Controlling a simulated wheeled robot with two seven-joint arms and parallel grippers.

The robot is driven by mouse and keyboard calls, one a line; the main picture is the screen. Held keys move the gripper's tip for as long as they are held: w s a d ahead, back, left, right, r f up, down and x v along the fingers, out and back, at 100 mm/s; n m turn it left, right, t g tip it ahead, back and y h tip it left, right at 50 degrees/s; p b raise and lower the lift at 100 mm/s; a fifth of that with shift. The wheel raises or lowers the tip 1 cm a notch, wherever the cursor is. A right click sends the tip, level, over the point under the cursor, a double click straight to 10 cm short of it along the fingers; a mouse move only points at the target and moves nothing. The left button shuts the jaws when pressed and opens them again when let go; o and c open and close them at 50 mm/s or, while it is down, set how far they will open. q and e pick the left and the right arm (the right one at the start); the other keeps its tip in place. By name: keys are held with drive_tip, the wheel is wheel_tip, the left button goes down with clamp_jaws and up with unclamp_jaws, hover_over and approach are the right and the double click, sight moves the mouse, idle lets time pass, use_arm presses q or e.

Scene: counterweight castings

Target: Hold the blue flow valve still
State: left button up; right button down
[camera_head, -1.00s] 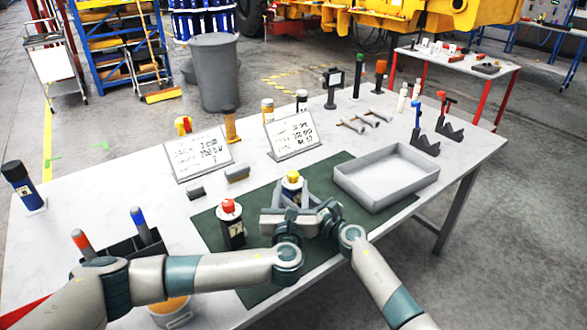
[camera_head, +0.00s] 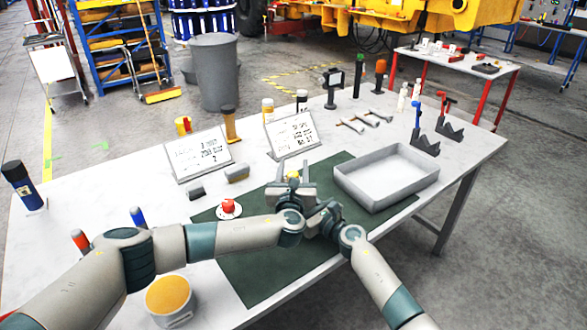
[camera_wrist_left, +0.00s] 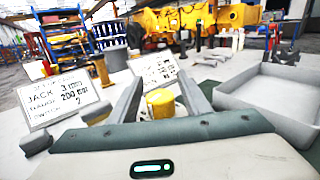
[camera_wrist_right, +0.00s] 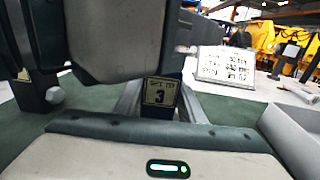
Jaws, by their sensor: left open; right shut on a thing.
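The blue flow valve shows in the right wrist view as a dark blue body (camera_wrist_right: 161,92) with a label reading 3. Its yellow cap (camera_head: 293,175) shows in the head view, and also in the left wrist view (camera_wrist_left: 160,103). My right gripper (camera_wrist_right: 160,104) is shut on the valve's body, which stands upright over the green mat (camera_head: 262,274). My left gripper (camera_head: 292,170) is open, with its fingers on either side of the yellow cap; I cannot tell whether they touch it. The left gripper hides most of the valve and right fingers in the head view.
A red-capped item (camera_head: 229,207) stands just left, partly behind my left arm. A grey tray (camera_head: 388,203) lies to the right. Two sign boards (camera_head: 198,154) and small dark blocks (camera_head: 236,174) are behind. An orange-topped tub (camera_head: 168,297) is at the front left.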

use_arm(q)
drive_tip(key=c, duration=1.1)
drive_tip(key=shift+o, duration=0.2)
drive_tip(key=shift+h, duration=0.4)
drive_tip(key=shift+d+m+h, duration=0.25)
drive_tip(key=shift+m+h, duration=0.45)
drive_tip(key=shift+h, duration=0.1)
drive_tip(key=o, duration=1.1)
drive_tip(key=shift+c, duration=0.2)
drive_tip(key=shift+s, duration=0.15)
